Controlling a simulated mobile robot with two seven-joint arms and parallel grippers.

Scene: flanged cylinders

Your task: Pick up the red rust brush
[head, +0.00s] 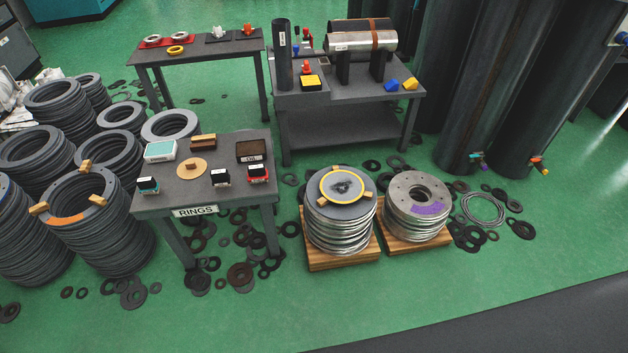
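A small red item with a dark top (258,174) sits at the front right corner of the grey table labelled RINGS (222,198). It may be the red rust brush, but it is too small to tell for sure. A small red thing (305,67) also stands on the back right workbench (345,103), its shape unclear. Neither of my grippers is in view.
The RINGS table also holds a teal-edged box (160,151), a brown block (203,141), a brown box (250,151), a round tan disc (191,168) and small blocks. Ring stacks (95,225) stand left, flange stacks (341,215) right. Loose rings litter the green floor.

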